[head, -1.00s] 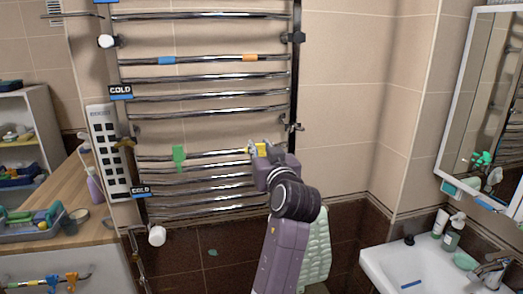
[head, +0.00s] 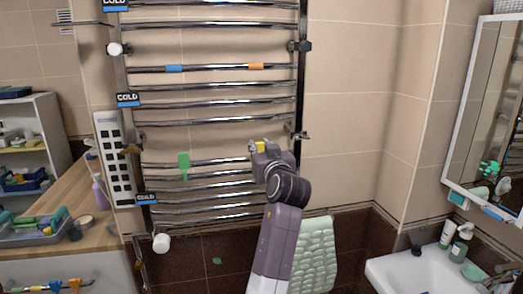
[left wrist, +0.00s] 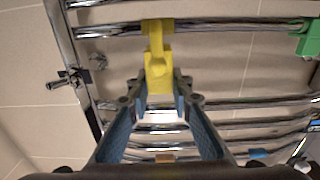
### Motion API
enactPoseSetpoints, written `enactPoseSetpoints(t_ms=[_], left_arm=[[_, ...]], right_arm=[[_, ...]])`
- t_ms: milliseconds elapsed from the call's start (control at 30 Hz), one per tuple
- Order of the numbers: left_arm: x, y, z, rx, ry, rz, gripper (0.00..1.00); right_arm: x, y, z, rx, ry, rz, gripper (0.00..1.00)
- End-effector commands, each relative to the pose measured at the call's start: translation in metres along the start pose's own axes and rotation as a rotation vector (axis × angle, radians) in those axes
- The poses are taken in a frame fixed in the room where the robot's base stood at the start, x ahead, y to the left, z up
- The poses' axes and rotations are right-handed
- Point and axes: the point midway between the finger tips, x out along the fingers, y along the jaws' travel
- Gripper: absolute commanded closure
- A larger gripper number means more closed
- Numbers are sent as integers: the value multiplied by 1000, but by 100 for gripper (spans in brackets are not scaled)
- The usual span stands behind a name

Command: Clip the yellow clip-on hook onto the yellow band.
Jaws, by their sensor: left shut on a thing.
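The yellow clip-on hook (left wrist: 157,66) is between the fingertips of my left gripper (left wrist: 159,88) in the left wrist view. Its far end reaches a chrome bar, where yellow covers a short stretch of the bar. I cannot separate the yellow band from the hook's clip there, nor tell whether the clip is seated. In the head view, the yellow hook (head: 260,147) shows as a small patch by my left gripper (head: 256,148), in front of the rack's right part. The yellow band is not distinct there. My right gripper is out of view.
A green hook (head: 184,165) hangs on a bar to the left. A blue band (head: 174,69) and an orange band (head: 256,66) are on a higher bar. COLD signs (head: 128,100) mark the rack's left side. A pale green towel (head: 316,252) hangs below right.

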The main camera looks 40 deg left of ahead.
Motion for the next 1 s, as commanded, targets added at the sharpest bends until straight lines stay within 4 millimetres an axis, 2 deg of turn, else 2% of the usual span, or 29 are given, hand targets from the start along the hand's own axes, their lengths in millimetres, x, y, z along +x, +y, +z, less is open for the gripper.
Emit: enactPoseSetpoints(t_ms=[500,1000], left_arm=[[34,-1,0,0,1,-1,100],[41,0,0,0,-1,0,100]], right_arm=[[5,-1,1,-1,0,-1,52],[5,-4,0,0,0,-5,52]])
